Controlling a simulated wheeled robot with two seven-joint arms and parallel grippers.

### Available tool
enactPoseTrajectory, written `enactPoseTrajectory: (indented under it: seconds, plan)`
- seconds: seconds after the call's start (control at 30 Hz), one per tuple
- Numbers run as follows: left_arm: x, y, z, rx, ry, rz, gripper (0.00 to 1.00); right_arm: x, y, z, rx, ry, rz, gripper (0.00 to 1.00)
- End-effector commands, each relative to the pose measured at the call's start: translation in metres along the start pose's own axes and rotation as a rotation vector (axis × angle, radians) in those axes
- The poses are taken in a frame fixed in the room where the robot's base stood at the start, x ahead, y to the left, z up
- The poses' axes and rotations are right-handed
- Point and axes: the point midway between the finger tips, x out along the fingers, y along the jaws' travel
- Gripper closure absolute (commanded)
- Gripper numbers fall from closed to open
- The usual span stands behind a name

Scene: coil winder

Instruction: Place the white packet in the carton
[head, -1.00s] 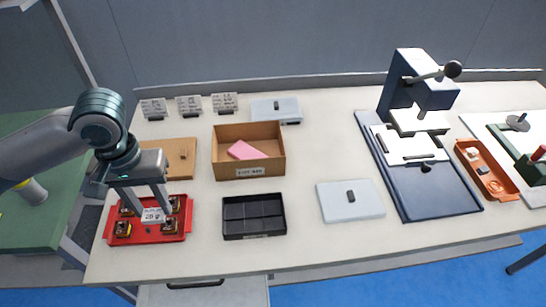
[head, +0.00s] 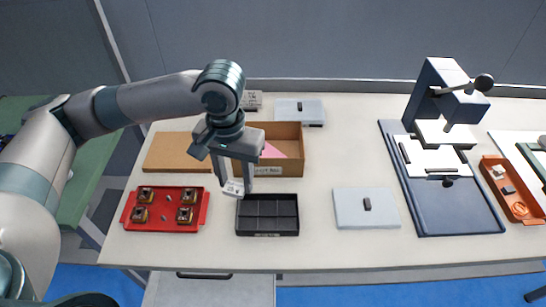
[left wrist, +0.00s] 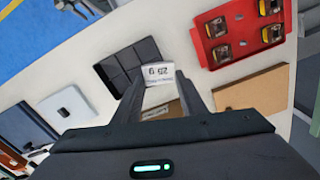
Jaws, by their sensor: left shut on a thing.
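My left gripper (head: 234,186) is shut on a small white packet (head: 233,188) with dark print. The packet also shows between the fingertips in the left wrist view (left wrist: 158,73), reading "25 g". In the head view it hangs between the red tray and the black divided tray, in front of the carton. The carton (head: 291,163) is an open brown box with a pink item (head: 274,151) inside. My gripper and forearm cover the carton's left part. My right gripper is not in view.
The red tray (head: 165,221) holds several brown and black parts. The black divided tray (head: 267,232) is empty. A brown board (head: 168,152) lies left of the carton.

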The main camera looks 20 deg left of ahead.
Motion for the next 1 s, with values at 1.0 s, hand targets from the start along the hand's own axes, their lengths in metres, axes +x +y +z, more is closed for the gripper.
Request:
enactPoseTrajectory:
  seconds: [1.0]
  plan:
    - [0.002, -0.022, -0.160, 0.443, -0.005, 0.003, 0.83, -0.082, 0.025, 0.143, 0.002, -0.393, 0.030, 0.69]
